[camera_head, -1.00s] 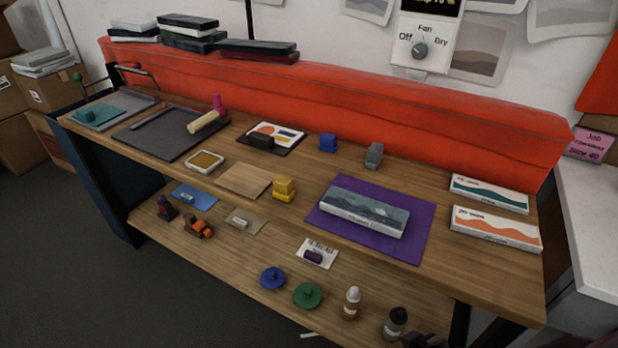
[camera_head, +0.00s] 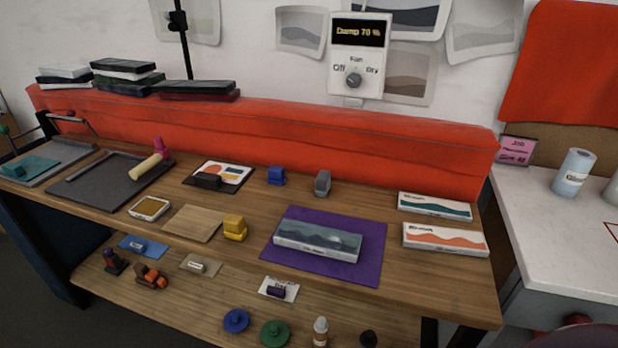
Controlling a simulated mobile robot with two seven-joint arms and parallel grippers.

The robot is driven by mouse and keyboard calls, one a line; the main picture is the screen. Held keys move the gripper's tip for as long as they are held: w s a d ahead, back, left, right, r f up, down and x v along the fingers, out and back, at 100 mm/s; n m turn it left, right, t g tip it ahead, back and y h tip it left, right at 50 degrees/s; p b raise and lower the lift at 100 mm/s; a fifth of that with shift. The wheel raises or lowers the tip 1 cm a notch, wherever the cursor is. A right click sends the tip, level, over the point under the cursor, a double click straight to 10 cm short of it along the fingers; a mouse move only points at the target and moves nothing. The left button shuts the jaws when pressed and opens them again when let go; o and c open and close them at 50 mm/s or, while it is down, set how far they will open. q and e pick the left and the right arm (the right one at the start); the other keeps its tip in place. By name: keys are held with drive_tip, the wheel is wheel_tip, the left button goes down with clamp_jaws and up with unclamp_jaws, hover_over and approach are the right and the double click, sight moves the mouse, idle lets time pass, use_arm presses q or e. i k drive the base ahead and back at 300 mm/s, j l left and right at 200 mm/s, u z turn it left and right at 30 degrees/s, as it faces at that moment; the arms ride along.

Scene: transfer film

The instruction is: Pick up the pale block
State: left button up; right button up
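A small pale block (camera_head: 197,266) lies on a beige card (camera_head: 213,269) on the lower shelf, left of the middle. It looks like the pale block of the task, though its details are too small to make out. Neither of my grippers is in view.
The wooden upper bench (camera_head: 400,275) overhangs behind the lower shelf (camera_head: 205,298). Beside the pale block are a blue card (camera_head: 150,251) with a small blue block, and orange-and-dark pieces (camera_head: 151,277). Blue (camera_head: 236,320) and green (camera_head: 275,333) discs stand in front. A purple mat (camera_head: 370,265) lies above.

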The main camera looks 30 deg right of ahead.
sight(323, 183)
drive_tip(key=i+j+z, duration=0.15)
drive_tip(key=z, duration=0.3)
drive_tip(key=j+z, duration=0.25)
drive_tip(key=z, duration=0.2)
drive_tip(key=i+j+z, duration=0.15)
drive_tip(key=j, duration=0.3)
drive_tip(key=i+j+z, duration=0.1)
drive_tip(key=j, duration=0.35)
